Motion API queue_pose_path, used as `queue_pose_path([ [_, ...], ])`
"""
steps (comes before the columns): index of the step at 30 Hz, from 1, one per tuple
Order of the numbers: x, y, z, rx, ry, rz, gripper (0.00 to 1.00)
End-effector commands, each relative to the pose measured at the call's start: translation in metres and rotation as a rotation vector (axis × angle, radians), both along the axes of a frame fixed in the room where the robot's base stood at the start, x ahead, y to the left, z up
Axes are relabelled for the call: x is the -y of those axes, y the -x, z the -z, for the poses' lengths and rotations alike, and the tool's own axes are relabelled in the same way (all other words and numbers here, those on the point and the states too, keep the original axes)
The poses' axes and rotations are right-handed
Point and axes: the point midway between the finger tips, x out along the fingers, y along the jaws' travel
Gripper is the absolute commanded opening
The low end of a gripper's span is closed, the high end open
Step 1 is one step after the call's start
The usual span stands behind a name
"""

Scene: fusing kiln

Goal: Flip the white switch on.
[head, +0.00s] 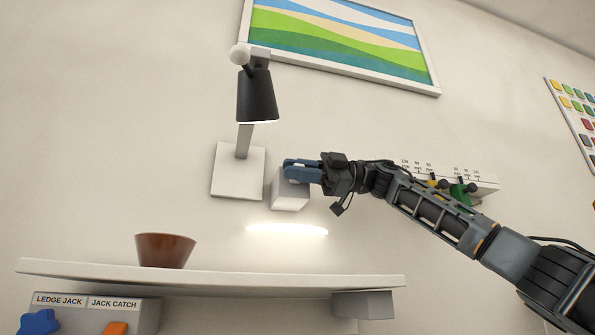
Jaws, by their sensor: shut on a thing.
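The white switch (289,196) is a white box-shaped piece on the wall, just right of the lamp's square white plate. My gripper (296,170) reaches in from the right, and its blue fingers are shut on the switch at its upper part. The fingers hide that part, so I cannot tell which way the switch is set. The black lamp (257,97) hangs above and to the left, and its lower rim looks bright. A bright band of light lies on the wall below the switch.
A white shelf (220,281) runs below with a brown bowl (165,251) on it. A framed picture (340,42) hangs above. A white rack with green and yellow pieces (459,193) is behind my arm. The wall left of the lamp is clear.

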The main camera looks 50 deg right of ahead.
Motion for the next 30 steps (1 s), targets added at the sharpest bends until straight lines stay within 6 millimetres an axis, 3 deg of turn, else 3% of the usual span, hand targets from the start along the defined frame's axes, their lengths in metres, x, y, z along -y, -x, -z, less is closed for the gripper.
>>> queue_pose_path([
  [16, 0.0018, -0.0009, 0.0005, -0.023, -0.015, 0.003, 0.0],
  [17, 0.0018, -0.0009, 0.0005, -0.023, -0.015, 0.003, 0.2],
  [18, 0.0018, -0.001, 0.0005, -0.022, -0.014, 0.002, 0.22],
  [30, 0.0096, 0.0051, 0.0007, -0.02, -0.013, 0.002, 0.22],
])
